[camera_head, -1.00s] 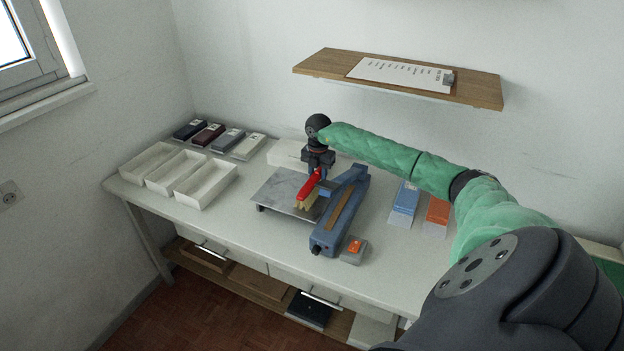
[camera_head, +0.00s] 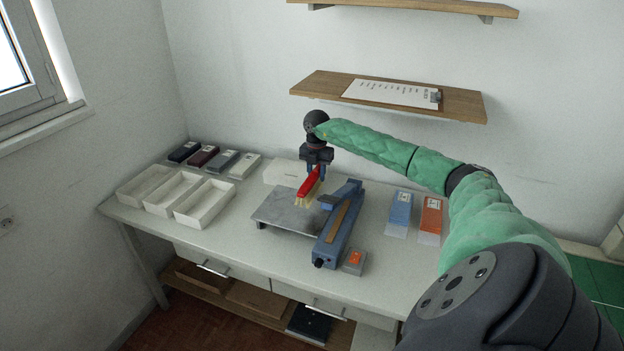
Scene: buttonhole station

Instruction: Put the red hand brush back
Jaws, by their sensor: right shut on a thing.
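The red hand brush (camera_head: 308,184) has a red handle and pale bristles. My right gripper (camera_head: 317,172) is shut on its handle. The brush is tilted, bristles down, over the grey metal plate (camera_head: 278,213) of the blue buttonhole machine (camera_head: 340,226). I cannot tell whether the bristles touch the plate. The gripper hides part of the handle. My left gripper is not in view.
Three white open trays (camera_head: 174,190) stand at the table's left, with several dark and pale boxes (camera_head: 203,156) behind them. A blue box (camera_head: 401,208) and an orange box (camera_head: 431,214) stand at the right. A wall shelf (camera_head: 330,86) hangs above. The table's front left is clear.

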